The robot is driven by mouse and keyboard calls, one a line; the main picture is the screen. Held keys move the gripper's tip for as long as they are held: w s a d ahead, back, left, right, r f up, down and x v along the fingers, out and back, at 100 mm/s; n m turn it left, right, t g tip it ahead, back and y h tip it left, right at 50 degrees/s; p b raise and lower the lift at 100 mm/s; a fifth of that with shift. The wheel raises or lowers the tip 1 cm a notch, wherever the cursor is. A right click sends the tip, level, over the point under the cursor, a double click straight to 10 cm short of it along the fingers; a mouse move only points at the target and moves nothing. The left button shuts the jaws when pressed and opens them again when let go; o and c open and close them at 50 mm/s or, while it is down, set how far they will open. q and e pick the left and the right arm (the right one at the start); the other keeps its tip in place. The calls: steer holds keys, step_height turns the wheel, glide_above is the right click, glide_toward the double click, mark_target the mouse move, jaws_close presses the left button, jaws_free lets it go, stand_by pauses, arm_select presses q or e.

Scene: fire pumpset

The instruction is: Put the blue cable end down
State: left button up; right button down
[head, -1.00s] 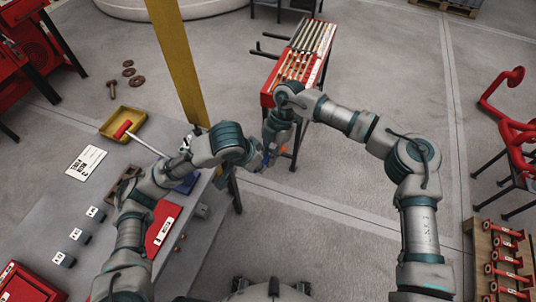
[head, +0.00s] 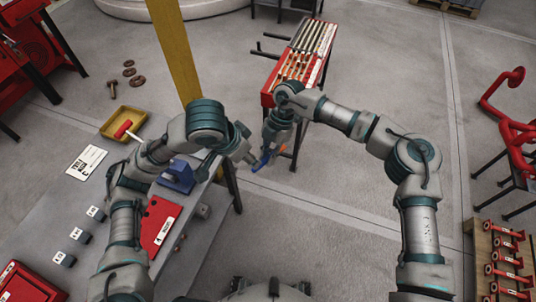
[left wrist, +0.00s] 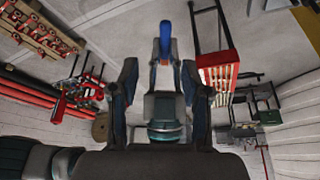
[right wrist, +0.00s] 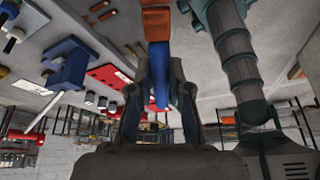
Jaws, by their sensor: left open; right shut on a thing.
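The blue cable end (head: 262,160) hangs below my right gripper (head: 272,146), which is shut on it above the floor beyond the table's right edge. In the right wrist view the blue piece (right wrist: 161,78) runs between the right fingers (right wrist: 163,95), with an orange part (right wrist: 156,22) at the top. My left gripper (head: 246,156) is close to the cable end at its left. In the left wrist view its fingers (left wrist: 160,72) stand wide apart, and the blue piece (left wrist: 165,38) shows ahead of them. Whether they touch it cannot be told.
A red rack (head: 300,62) stands beyond my right gripper.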

arm_select(q)
steer(key=w+a+f+n+t+h, duration=0.1)
steer(key=w+a+f+n+h, duration=0.15)
steer(key=w+f, duration=0.85)
step_height(320, 180, down, 25)
steer(key=a+n+y, duration=0.1)
steer(key=a+n, duration=0.2)
steer(key=n, duration=0.1)
steer(key=s+a+f+y, duration=0.1)
steer(key=s+a+f, duration=0.1)
steer(key=s+f, duration=0.65)
steer(key=s+a+f+y, duration=0.1)
steer(key=s+a+f, duration=0.1)
steer(key=s+f, duration=0.65)
steer(key=s+a+f+g+y, duration=0.2)
steer(key=s+a+f, duration=0.1)
steer(key=s+f, duration=1.3)
steer(key=s, duration=0.4)
steer(key=shift+s+a+m+g, duration=0.2)
steer(key=shift+a+m+g, duration=0.05)
steer(key=shift+m+g, duration=0.15)
